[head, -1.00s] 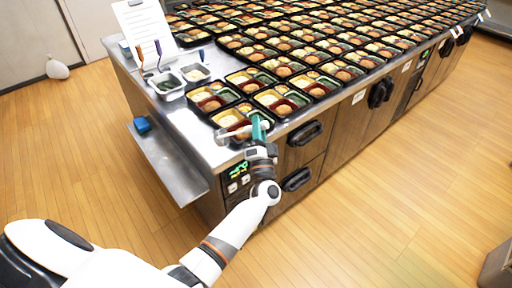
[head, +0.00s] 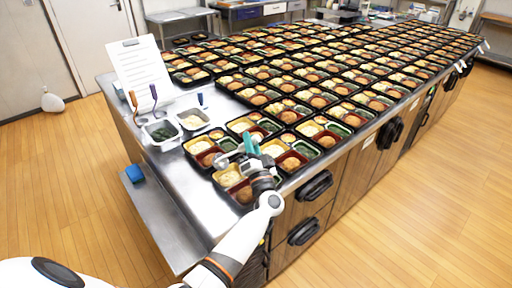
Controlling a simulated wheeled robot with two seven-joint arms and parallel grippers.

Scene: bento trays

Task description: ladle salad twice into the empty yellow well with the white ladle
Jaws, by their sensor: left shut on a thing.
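My left gripper (head: 251,146), with teal fingers, is shut on the white ladle (head: 223,160). The ladle's pale head points left, above the trays at the near corner of the counter. The nearest bento tray (head: 214,181) lies below and is partly hidden by my gripper and wrist. A yellow well (head: 228,178) shows at its left; I cannot clearly tell what it holds. A white tub (head: 206,127) with pale, creamy salad stands behind and left of the gripper. My right gripper is not in view.
Orange-handled (head: 133,100) and purple-handled (head: 153,93) utensils stand near a clipboard sheet (head: 138,68). Filled trays cover most of the counter. Bare steel (head: 188,185) lies at the left edge.

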